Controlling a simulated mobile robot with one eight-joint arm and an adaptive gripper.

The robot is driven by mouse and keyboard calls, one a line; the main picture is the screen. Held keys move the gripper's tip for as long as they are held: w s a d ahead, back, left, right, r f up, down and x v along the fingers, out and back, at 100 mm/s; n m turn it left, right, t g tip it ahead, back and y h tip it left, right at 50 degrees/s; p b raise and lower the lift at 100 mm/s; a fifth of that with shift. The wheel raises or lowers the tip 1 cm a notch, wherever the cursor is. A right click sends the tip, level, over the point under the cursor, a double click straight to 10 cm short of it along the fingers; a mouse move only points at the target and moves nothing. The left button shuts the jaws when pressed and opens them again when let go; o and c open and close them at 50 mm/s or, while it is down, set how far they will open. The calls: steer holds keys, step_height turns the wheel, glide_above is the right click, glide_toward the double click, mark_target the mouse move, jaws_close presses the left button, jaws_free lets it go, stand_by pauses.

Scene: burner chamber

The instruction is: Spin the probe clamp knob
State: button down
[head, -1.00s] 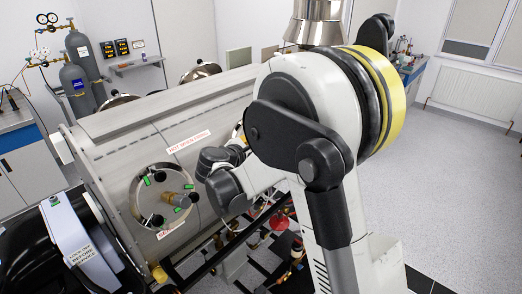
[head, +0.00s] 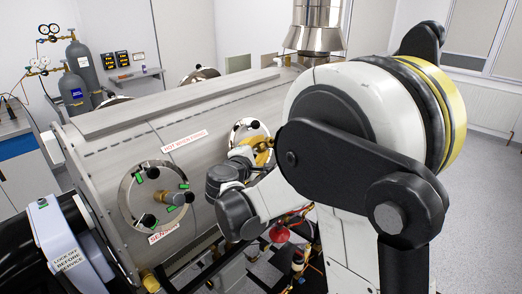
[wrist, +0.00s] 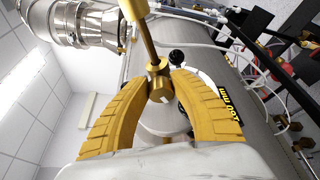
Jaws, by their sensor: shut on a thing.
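My gripper (wrist: 160,84) has its two ribbed yellow fingers closed around a brass hub, which I take for the probe clamp knob (wrist: 158,70), in the wrist view. A brass rod (wrist: 145,30) runs up from this hub. In the head view my gripper (head: 262,150) is at the round port plate (head: 246,130) on the right part of the grey chamber. There the knob is mostly hidden by the fingers.
A second port plate (head: 136,199) with black knobs and green tabs is on the chamber (head: 105,155) to the left. Red and brass valve parts (head: 280,233) and pipes lie below. A steel duct (head: 315,35) stands behind.

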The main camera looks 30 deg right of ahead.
stand_by(0.4)
steer(key=c, duration=1.1)
jaws_free()
steer(key=shift+d, duration=0.1)
steer(key=v, duration=1.2)
